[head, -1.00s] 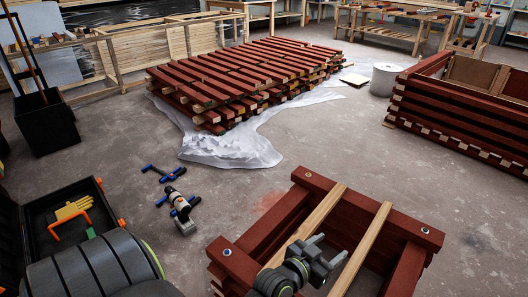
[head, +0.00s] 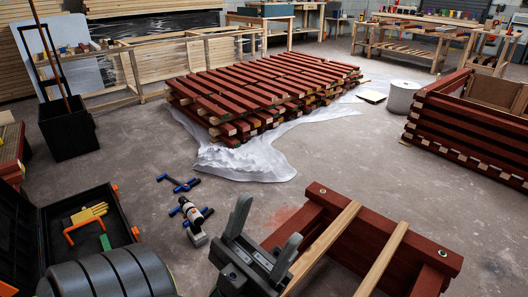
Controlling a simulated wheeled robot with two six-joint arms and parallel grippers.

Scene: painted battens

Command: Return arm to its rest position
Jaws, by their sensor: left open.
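My left gripper (head: 264,232) is at the lower middle of the head view, with its two dark grey fingers pointing up and well apart. It is open, and nothing shows between its fingers. It is at the left side of a red-brown timber frame (head: 438,254) with two bare wooden slats (head: 384,258) across it. Whether the gripper touches the frame, I cannot tell. My right gripper is not in view.
An open black toolbox (head: 125,232) with yellow gloves stands at the left. A drill-like tool (head: 193,220) and blue-handled clamps (head: 178,183) lie on the floor. Stacked red battens (head: 262,88) rest on plastic sheeting (head: 235,162). The floor (head: 340,165) between is clear.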

